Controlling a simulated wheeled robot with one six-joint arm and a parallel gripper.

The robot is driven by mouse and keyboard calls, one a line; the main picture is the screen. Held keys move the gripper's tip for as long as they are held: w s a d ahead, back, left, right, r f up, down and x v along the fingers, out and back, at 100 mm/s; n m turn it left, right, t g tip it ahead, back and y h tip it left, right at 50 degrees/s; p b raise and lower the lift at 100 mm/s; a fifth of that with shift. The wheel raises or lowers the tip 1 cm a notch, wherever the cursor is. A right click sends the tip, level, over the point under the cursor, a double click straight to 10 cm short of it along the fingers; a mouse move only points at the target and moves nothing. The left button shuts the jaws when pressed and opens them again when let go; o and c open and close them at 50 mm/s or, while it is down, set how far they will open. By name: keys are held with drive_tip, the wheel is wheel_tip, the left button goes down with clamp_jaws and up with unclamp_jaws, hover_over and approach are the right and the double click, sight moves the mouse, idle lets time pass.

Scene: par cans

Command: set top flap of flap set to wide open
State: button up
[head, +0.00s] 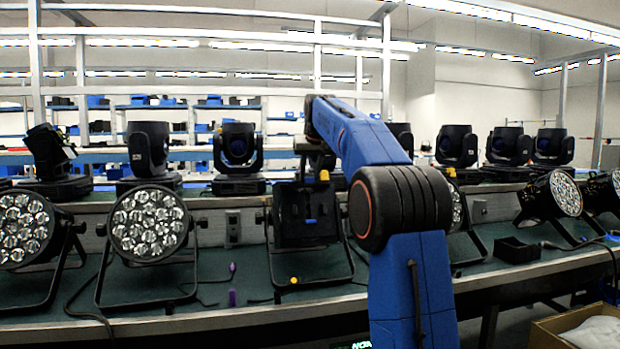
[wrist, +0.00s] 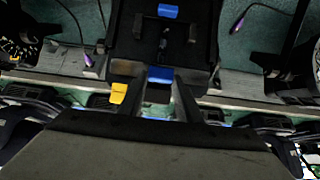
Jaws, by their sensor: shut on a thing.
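The flap set (head: 300,232) is a black square unit on a par can in the middle of the bench, with a small blue tab on its face. In the wrist view its black face (wrist: 140,40) fills the top middle. My gripper (head: 320,168) is at its upper edge, and in the wrist view my gripper (wrist: 158,88) is shut on the top flap. A yellow tab (wrist: 118,93) and a blue tab (wrist: 160,73) show beside the fingers. The gripped edge and the flap's exact angle are partly hidden by my fingers and arm.
Par cans with clear lenses stand at left (head: 150,224) and right (head: 565,193). Moving-head lights (head: 238,150) line the shelf behind. Cables and a small black open box (head: 517,250) lie on the green bench. A carton (head: 570,330) is at lower right.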

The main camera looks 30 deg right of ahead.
drive_tip(key=shift+w+d+r+g+y, duration=0.15)
drive_tip(key=shift+w+r+g, duration=0.25)
drive_tip(key=shift+g, duration=0.2)
drive_tip(key=shift+w+d+r+g+y, duration=0.15)
drive_tip(key=shift+w+r+g, duration=0.1)
drive_tip(key=shift+w+g, duration=0.3)
drive_tip(key=shift+g, duration=0.55)
drive_tip(key=shift+s, duration=0.1)
drive_tip(key=o, duration=1)
drive_tip(key=shift+o, duration=0.2)
drive_tip(key=shift+r, duration=0.15)
